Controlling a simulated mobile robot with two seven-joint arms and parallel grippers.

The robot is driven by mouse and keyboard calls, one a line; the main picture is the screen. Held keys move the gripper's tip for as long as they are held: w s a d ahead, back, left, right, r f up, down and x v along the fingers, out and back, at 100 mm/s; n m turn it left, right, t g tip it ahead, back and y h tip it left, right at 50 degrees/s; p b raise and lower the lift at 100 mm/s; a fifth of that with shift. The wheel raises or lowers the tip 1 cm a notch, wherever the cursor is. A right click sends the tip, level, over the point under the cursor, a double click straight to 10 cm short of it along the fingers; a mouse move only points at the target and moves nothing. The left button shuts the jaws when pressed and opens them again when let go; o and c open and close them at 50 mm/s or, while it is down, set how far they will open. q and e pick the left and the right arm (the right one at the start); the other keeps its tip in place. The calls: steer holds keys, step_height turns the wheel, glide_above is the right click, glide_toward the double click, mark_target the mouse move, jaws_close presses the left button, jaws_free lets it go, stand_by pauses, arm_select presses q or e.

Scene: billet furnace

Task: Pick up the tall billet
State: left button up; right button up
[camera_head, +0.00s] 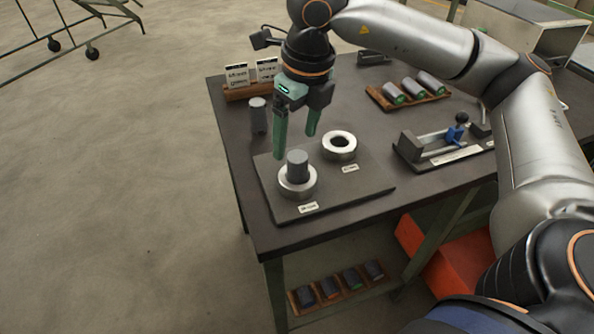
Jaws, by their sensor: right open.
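A grey cylindrical billet (298,164) stands upright in the near metal ring (297,188) on a dark plate (352,190). A second grey billet (258,117) stands upright on the table behind the plate, to the left of my right gripper. I cannot tell for sure which of the two is the tall one. My right gripper (295,146), with green fingers, is open and points down. Its fingertips show just above and behind the billet in the ring, with nothing held. My left gripper is not in view.
An empty metal ring (339,145) sits on the plate's far side. Label cards (252,74) stand in a wooden holder behind. A wooden tray (408,98) holds lying billets, and a blue-handled fixture (447,146) stands at right. Several pieces lie in a rack (340,290) below the table.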

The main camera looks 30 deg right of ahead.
mark_target(297, 156)
steer(key=f, duration=0.5)
steer(key=shift+w+d, duration=0.1)
steer(key=shift+d, duration=0.2)
steer(key=shift+w+f, duration=0.15)
steer(key=shift+f, duration=0.35)
jaws_close()
steer(key=shift+r, duration=0.15)
stand_by(0.6)
